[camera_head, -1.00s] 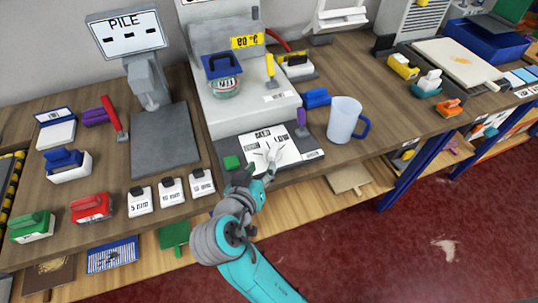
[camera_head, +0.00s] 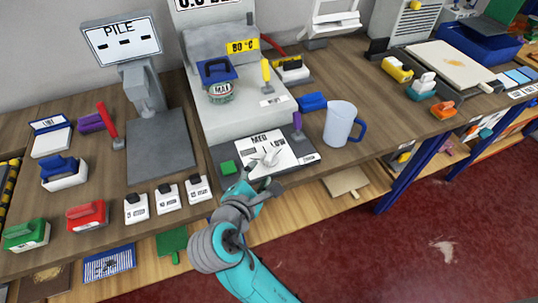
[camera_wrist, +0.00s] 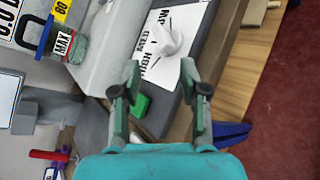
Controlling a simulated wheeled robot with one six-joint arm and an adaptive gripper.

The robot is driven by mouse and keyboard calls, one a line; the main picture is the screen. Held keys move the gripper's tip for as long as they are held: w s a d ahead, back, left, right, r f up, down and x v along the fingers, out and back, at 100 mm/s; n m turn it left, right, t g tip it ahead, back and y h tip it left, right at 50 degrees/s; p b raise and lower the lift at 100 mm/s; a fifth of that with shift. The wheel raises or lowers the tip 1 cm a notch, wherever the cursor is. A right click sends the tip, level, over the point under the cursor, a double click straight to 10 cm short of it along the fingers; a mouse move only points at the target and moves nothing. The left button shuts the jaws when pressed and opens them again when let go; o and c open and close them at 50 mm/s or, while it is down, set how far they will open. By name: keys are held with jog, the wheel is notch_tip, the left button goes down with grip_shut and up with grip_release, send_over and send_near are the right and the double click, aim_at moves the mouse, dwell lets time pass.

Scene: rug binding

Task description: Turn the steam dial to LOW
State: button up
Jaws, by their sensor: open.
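The steam dial is a pale grey knob (camera_head: 268,158) on a white label plate (camera_head: 250,167) at the front of the grey press machine. MED and LOW can be read on the plate. I cannot tell for sure which mark the knob points at. In the wrist view the knob (camera_wrist: 172,40) stands just beyond my fingertips, with MED and HIGH partly readable on the plate (camera_wrist: 155,68). My gripper (camera_head: 257,185) is open and empty, just in front of the knob. Its two fingers (camera_wrist: 160,72) are spread apart in the wrist view, and I see no contact with the knob.
A green button (camera_head: 228,168) sits left of the plate, and a purple-handled lever (camera_head: 297,122) stands behind its right side. A pale mug (camera_head: 339,124) with a blue handle is to the right. White labelled blocks (camera_head: 168,197) line the bench's front edge at left.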

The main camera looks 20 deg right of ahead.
aim_at(268, 157)
jog(key=w+d+f+n, duration=0.1)
jog(key=w+d+n, duration=0.1)
jog(key=n, duration=0.1)
jog(key=w+d+f+n, duration=0.1)
jog(key=w+d+n, duration=0.1)
jog(key=w+n, duration=0.1)
jog(key=w+d+f+n, duration=0.2)
jog(key=n, duration=0.1)
jog(key=shift+w+d+f, duration=0.1)
jog(key=shift+w, duration=0.3)
dwell(0.4)
grip_shut()
